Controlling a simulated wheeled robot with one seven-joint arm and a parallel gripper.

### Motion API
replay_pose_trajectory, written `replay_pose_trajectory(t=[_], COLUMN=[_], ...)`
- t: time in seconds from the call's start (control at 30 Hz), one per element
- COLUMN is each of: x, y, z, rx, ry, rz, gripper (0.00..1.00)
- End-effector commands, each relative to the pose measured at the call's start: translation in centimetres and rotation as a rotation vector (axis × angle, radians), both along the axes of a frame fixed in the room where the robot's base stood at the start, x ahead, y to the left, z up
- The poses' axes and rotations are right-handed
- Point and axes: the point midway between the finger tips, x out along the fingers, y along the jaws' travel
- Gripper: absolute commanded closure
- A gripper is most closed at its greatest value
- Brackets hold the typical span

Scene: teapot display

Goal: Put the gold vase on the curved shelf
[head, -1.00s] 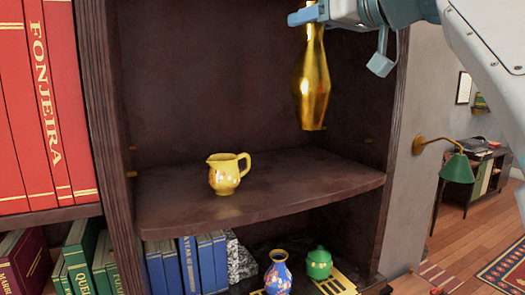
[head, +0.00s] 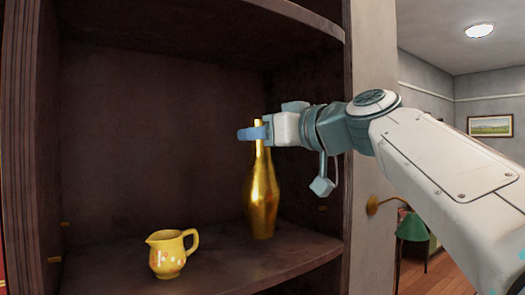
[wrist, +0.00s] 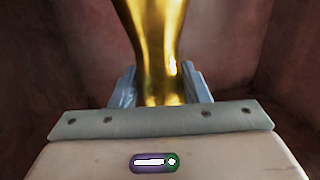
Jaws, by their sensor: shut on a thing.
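The gold vase (head: 262,195) is upright in the bookcase, above the right part of the curved shelf (head: 235,265). Its base appears against the shelf surface, but I cannot tell whether it touches. My gripper (head: 256,133) is shut on the vase near its narrow top, reaching in from the right. In the wrist view the gold vase (wrist: 155,40) stands between the two gripper fingers (wrist: 160,90), and its lower part is out of frame.
A yellow patterned jug (head: 170,255) stands on the same shelf, left of the vase. The bookcase's right side wall (head: 325,180) is close to the vase. Another shelf (head: 270,15) is overhead. A green lamp (head: 411,226) is outside at right.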

Motion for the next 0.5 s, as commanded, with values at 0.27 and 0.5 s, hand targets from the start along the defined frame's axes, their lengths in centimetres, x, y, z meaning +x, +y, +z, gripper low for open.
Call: replay_pose_trajectory(t=[0.27,0.5], x=[-0.1,-0.1], y=[0.0,0.0], z=[-2.3,-2.4], rx=[0.003,0.001], ry=[-0.001,-0.001], rz=[0.000,0.000], gripper=[1.00,1.00])
